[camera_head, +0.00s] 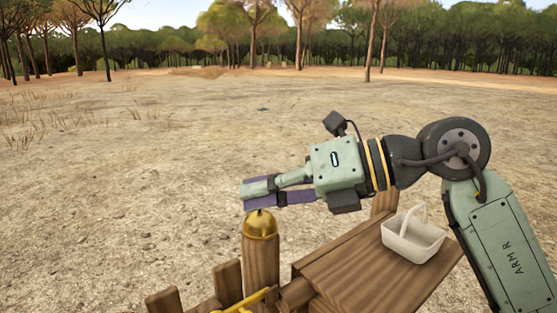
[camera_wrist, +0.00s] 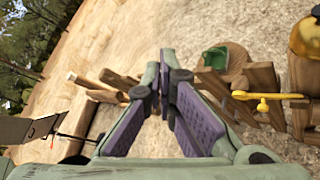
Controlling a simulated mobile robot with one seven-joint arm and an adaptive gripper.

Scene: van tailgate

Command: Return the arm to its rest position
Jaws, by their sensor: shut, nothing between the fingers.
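My arm reaches in from the right in the head view, bent at the dark round joint, with its forearm stretched towards the left. My gripper (camera_head: 245,195) has its purple-padded fingers lying close together, and nothing shows held in them. It hovers just above and slightly left of a gold dome cap (camera_head: 260,225) on a wooden post (camera_head: 261,268); whether they touch is not clear. In the wrist view my gripper (camera_wrist: 167,72) points away over the ground, with no object between the fingertips.
A white basket (camera_head: 412,238) stands on a wooden board (camera_head: 370,278) below my forearm. A yellow lever (camera_head: 247,302) and shorter wooden posts (camera_head: 165,300) are at the bottom. Open dirt ground stretches beyond.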

